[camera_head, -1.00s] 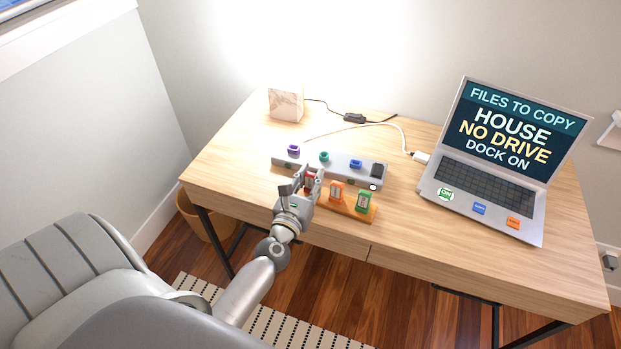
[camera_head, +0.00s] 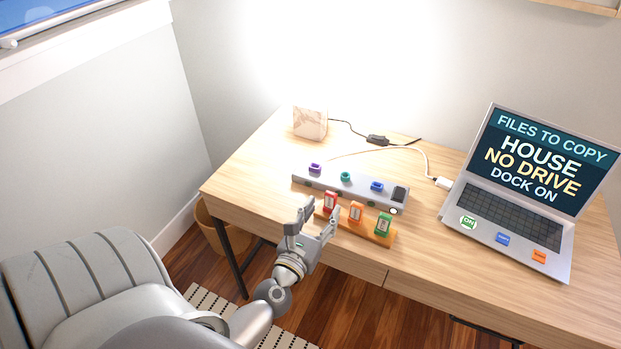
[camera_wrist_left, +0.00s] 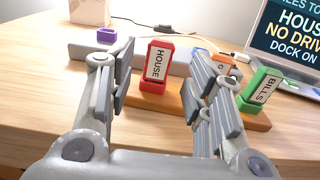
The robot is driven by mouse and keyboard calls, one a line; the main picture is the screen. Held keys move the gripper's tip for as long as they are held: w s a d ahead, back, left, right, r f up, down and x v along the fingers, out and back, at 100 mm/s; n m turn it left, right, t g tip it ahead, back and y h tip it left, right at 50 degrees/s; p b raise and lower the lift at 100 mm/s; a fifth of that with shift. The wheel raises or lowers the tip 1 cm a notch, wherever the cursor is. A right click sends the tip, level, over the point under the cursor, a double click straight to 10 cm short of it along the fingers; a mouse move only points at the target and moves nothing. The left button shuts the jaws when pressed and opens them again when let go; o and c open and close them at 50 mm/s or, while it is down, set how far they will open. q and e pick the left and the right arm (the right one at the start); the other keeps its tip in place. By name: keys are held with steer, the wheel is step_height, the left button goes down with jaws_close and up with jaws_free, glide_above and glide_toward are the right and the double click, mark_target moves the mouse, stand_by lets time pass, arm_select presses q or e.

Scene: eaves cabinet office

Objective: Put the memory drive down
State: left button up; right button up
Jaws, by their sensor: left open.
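The red memory drive (camera_head: 330,201), labelled HOUSE in the left wrist view (camera_wrist_left: 157,66), stands upright at the left end of a wooden stand (camera_head: 352,229). An orange drive (camera_head: 355,211) and a green drive (camera_head: 383,224), labelled BILLS in the wrist view (camera_wrist_left: 262,91), stand beside it. My left gripper (camera_head: 319,217) is open and empty, just in front of the red drive. In the wrist view the red drive shows between the spread fingers, apart from them. The right finger partly hides the orange drive. My right gripper is not in view.
Behind the stand lies a grey dock (camera_head: 350,190) with purple, teal and blue pieces on top. A laptop (camera_head: 510,205) reading "HOUSE, NO DRIVE, DOCK ON" stands at the right. A white cable and paper bag (camera_head: 310,123) are at the back. The desk's front left is clear.

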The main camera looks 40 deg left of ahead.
arm_select(q)
steer(key=b+v, duration=0.1)
steer(key=v, duration=0.5)
steer(key=shift+b, duration=0.35)
steer(key=s+d+f+m+g+h, duration=0.25)
steer(key=f+m, duration=0.45)
steer(key=f, duration=0.4)
steer(key=s+d+f+m+g+h, duration=0.1)
steer(key=s+d+f+m+g, duration=0.15)
steer(key=f+m, duration=0.7)
steer(key=s+d+f+m+g+h, duration=0.25)
steer(key=f+m, duration=0.25)
steer(key=f, duration=0.7)
steer(key=s+f+m+g, duration=0.4)
steer(key=s+f+m, duration=0.5)
steer(key=s, duration=0.3)
steer(key=s+a+f+m+g+y, duration=0.1)
steer(key=s+f+m+g, duration=0.4)
steer(key=s+f+m, duration=0.4)
steer(key=s+m, duration=0.2)
steer(key=s, duration=0.2)
steer(key=shift+a+f+y, duration=0.3)
steer(key=shift+a+f, duration=0.05)
steer(key=shift+f, duration=0.05)
